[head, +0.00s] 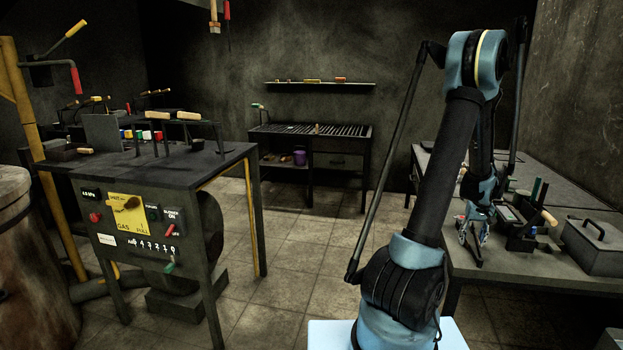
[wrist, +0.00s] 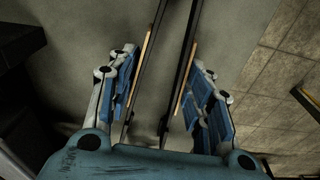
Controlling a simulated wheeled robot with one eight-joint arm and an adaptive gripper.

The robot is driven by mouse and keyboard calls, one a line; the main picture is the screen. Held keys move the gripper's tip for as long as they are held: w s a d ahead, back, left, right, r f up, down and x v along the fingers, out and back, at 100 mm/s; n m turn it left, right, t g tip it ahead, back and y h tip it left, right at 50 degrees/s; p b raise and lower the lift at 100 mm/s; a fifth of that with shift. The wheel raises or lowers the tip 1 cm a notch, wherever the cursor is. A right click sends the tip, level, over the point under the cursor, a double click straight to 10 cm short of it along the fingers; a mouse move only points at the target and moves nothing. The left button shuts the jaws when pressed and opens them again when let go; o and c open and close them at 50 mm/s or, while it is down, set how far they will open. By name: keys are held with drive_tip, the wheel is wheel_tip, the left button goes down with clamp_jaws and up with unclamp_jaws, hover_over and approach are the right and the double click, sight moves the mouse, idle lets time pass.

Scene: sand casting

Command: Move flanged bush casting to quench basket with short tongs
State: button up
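In the wrist view, the tongs (wrist: 147,75) show as two long dark arms with thin wooden strips, running between my fingers. In the head view my gripper (head: 471,232) is low over the front left part of the right-hand bench (head: 500,268). I cannot pick out the flanged bush casting or the quench basket in either view.
A lidded metal box (head: 594,246) and a holder of tools (head: 526,232) stand right of my gripper. A control bench (head: 140,235) with wooden-handled tools is at left. A slatted-top bench (head: 345,134) stands at the back wall. The tiled floor (head: 300,245) between is clear.

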wheel_tip(320, 180, up, 12)
idle(1.0)
idle(0.4)
